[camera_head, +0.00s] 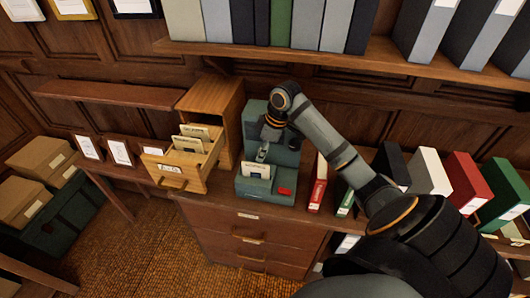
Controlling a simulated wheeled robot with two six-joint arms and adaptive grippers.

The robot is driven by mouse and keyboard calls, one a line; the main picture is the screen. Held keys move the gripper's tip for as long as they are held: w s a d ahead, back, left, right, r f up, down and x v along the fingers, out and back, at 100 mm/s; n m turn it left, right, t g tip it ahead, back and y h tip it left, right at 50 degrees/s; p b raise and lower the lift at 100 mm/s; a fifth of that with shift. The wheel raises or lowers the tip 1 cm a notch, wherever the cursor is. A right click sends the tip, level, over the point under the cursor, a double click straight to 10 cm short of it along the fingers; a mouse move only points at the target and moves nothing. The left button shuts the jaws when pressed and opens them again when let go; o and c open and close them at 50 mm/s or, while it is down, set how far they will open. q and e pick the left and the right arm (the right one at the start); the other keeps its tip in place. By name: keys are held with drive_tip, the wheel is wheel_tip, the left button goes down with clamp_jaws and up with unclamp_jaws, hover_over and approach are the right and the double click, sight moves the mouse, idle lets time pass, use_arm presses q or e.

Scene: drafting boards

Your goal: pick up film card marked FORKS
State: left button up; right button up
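A white card (256,171) with small dark print stands in the front of a grey-green desk device (262,189). More cards (193,137) stand in the open drawer (168,163) of a small wooden cabinet to the left. The print on all of these cards is too small to read, so I cannot tell which one says FORKS. My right gripper (263,153) points down just above and behind the card in the device. Its fingers are small and partly dark, and I cannot tell whether they are open or touch anything. My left gripper is not in view.
A shelf (300,57) of binders runs above the device, close over my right arm. Red, green and white binders (318,183) stand right of the device. The wooden cabinet (221,104) stands close on its left. Cartons (42,157) stand far left.

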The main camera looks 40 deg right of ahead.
sight(256, 167)
drive_tip(key=b+x, duration=0.4)
drive_tip(key=x, duration=0.1)
drive_tip(key=shift+a+f, duration=0.15)
drive_tip(key=shift+f, duration=0.15)
drive_tip(key=shift+b+x, duration=0.4)
drive_tip(key=shift+x, duration=1.2)
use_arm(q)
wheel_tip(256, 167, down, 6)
use_arm(e)
drive_tip(key=shift+w, duration=0.1)
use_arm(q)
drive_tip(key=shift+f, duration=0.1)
use_arm(e)
drive_tip(key=shift+c, duration=0.4)
clamp_jaws()
drive_tip(key=shift+r, duration=0.1)
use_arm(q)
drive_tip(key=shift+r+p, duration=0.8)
use_arm(e)
drive_tip(key=shift+r, duration=0.25)
